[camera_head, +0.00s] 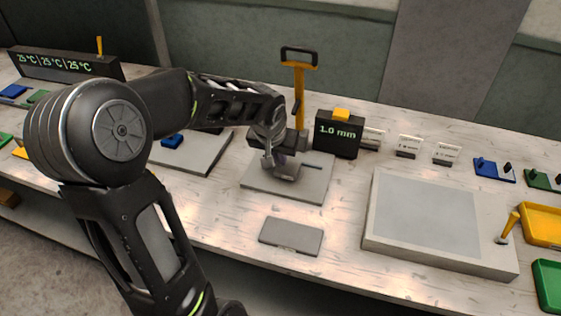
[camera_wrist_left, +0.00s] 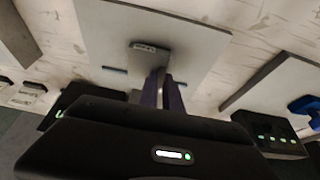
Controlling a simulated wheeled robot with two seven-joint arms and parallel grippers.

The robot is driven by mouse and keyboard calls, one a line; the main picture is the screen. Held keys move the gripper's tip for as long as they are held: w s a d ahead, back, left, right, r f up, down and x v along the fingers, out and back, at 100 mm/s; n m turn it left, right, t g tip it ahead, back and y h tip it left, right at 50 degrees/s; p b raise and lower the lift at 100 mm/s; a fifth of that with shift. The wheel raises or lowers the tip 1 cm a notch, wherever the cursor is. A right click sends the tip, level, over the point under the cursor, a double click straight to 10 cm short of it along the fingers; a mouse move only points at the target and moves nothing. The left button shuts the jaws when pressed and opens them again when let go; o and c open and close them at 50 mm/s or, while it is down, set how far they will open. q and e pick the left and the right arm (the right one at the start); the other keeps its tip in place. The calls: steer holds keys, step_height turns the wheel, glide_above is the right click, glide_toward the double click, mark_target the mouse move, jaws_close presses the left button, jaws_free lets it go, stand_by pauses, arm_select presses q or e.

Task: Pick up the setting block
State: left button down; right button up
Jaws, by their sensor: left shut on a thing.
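My left gripper (camera_head: 284,160) points down over a light grey plate (camera_head: 256,186) in the middle of the table. Its fingers are closed on a small grey piece (camera_head: 287,172), which I take to be the setting block. The gripper hides much of this piece, and I cannot tell whether it touches the plate. In the left wrist view the two dark fingers (camera_wrist_left: 164,92) are close together above the pale plate (camera_wrist_left: 200,45). My right gripper is not in view.
A black box reading 1.0 mm (camera_head: 338,135) and an upright yellow handle (camera_head: 299,90) stand just behind. A flat grey slab (camera_head: 291,236) lies in front. A large pale-topped platform (camera_head: 425,217) is at right. Yellow (camera_head: 541,222) and green (camera_head: 549,283) trays sit at far right.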

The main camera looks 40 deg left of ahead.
arm_select(q)
step_height(320, 180, up, 9)
steer(key=shift+b, duration=0.35)
stand_by(0.3)
steer(key=shift+d, duration=0.1)
